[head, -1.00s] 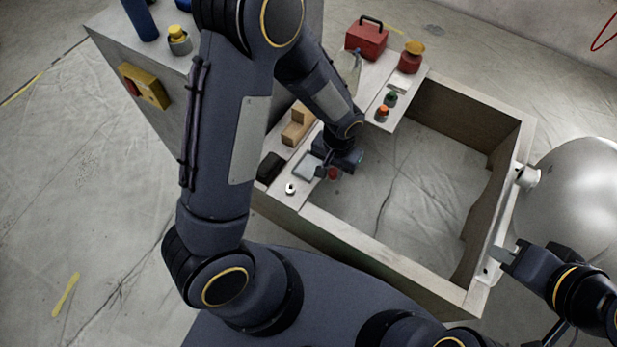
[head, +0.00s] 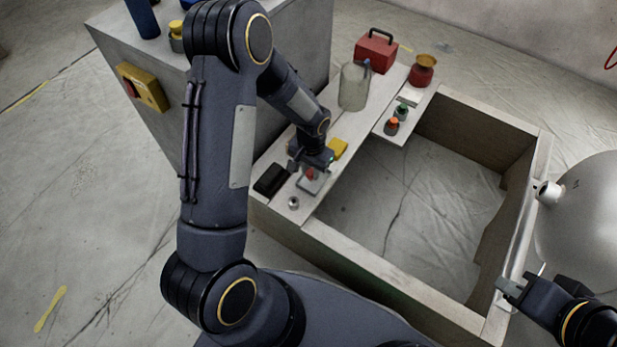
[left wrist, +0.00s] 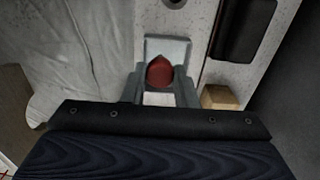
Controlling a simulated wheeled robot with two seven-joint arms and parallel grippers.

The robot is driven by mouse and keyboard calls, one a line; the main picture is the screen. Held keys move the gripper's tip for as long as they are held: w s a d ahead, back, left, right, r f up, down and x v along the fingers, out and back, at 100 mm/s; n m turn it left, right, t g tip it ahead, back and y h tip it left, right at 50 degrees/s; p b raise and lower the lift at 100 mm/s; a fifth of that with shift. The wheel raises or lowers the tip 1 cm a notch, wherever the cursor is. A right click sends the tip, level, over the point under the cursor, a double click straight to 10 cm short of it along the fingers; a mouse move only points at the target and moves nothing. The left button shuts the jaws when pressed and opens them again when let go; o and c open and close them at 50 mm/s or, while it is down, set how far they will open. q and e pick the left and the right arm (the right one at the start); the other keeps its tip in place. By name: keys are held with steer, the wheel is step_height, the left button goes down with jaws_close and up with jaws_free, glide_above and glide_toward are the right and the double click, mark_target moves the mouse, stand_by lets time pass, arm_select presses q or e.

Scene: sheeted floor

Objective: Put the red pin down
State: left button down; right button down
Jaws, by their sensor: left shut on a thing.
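The red pin (head: 309,174) is in my left gripper (head: 308,170), low over a grey square plate (head: 314,186) on the near left of the pale ledge. In the left wrist view the red pin (left wrist: 160,71) sits between the two grey fingers, in front of the plate (left wrist: 168,46). The gripper is shut on it. Whether the pin touches the plate cannot be told; its lower part is hidden. My right gripper (head: 508,286) is at the lower right, by the frame's right wall, apart from the pin; its finger gap is unclear.
A black box (head: 270,180) and a small metal ring (head: 293,203) lie close to the plate. A yellow block (head: 339,148) is just beyond the gripper. A pale jug (head: 354,87), red toolbox (head: 375,52) and red pot (head: 421,73) stand farther back. The frame's middle is open floor.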

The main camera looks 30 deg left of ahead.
mark_target(309, 175)
arm_select(q)
steer(key=shift+w+a+f, duration=0.2)
steer(key=shift+a+f, duration=0.1)
steer(key=shift+f, duration=0.2)
steer(key=shift+w+a+f+b, duration=0.15)
steer(key=shift+f+b, duration=0.9)
steer(key=shift+f, duration=0.6)
steer(key=shift+f, duration=0.15)
steer(key=c, duration=1.1)
jaws_free()
steer(key=shift+c, duration=0.2)
